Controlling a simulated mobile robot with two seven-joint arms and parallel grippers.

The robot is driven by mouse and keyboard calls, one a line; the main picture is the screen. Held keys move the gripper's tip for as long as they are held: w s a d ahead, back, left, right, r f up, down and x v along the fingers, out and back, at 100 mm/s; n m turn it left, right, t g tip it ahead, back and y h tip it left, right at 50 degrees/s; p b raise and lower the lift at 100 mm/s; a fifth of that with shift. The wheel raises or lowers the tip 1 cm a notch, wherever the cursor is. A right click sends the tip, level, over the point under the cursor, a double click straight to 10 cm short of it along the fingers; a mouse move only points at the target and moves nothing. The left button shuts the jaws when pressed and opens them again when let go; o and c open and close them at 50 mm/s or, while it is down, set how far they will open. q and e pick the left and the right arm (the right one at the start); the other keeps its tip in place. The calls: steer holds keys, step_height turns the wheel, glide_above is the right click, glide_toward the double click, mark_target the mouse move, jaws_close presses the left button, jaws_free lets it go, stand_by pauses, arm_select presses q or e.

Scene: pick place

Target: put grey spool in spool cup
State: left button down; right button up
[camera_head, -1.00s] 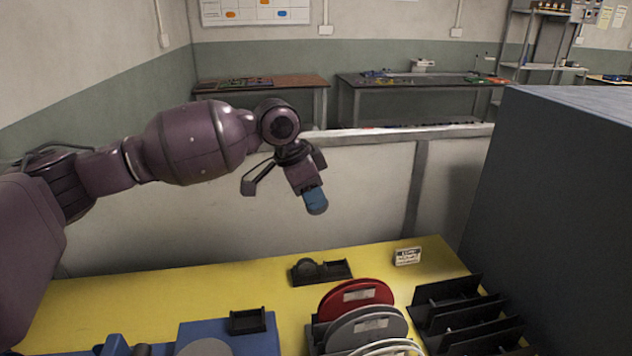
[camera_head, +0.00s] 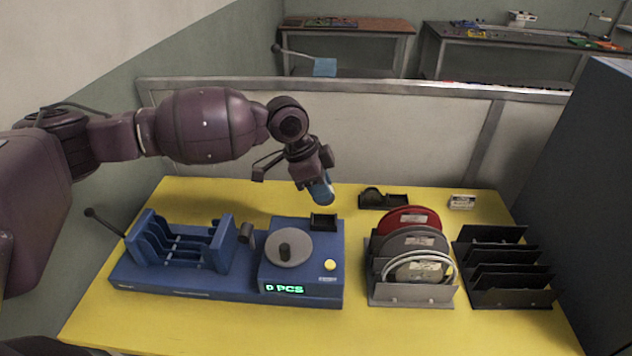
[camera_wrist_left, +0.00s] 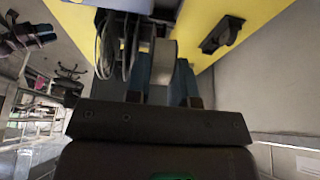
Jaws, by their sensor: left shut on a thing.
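My left gripper (camera_head: 322,190) is above the table, pointing down, with its blue fingers shut. In the left wrist view a pale grey rounded piece, apparently the grey spool (camera_wrist_left: 163,62), sits between the fingers. In the head view the fingers hide it. A small black open tray (camera_head: 323,222) stands on the back right of the blue machine, just below the gripper and apart from it. A black holder (camera_head: 383,197) with a rounded part lies behind the reel rack; it also shows in the left wrist view (camera_wrist_left: 222,35). I cannot tell which is the spool cup. My right gripper is not in view.
The blue machine (camera_head: 180,284) carries a grey disc (camera_head: 291,247) and a green display. A grey rack (camera_head: 411,294) holds red, grey and white reels. An empty black slotted rack (camera_head: 513,298) stands right of it. The yellow table's (camera_head: 215,325) front is clear.

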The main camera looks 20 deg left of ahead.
arm_select(q)
steer(key=shift+w+f+b, duration=0.2)
steer(key=shift+f+b, duration=0.15)
steer(key=shift+f, duration=0.2)
steer(key=shift+f+b, duration=0.6)
steer(key=shift+f, duration=0.2)
steer(key=shift+r, duration=0.15)
steer(key=shift+r+p, duration=0.1)
steer(key=shift+p, duration=0.25)
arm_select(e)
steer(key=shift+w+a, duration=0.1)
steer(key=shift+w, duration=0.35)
arm_select(q)
steer(key=shift+f, duration=0.2)
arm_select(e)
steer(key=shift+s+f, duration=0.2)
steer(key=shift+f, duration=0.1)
arm_select(q)
steer(key=shift+f, duration=0.25)
steer(key=shift+f, duration=0.7)
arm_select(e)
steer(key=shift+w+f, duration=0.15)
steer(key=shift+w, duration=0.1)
arm_select(q)
steer(key=shift+f, duration=0.3)
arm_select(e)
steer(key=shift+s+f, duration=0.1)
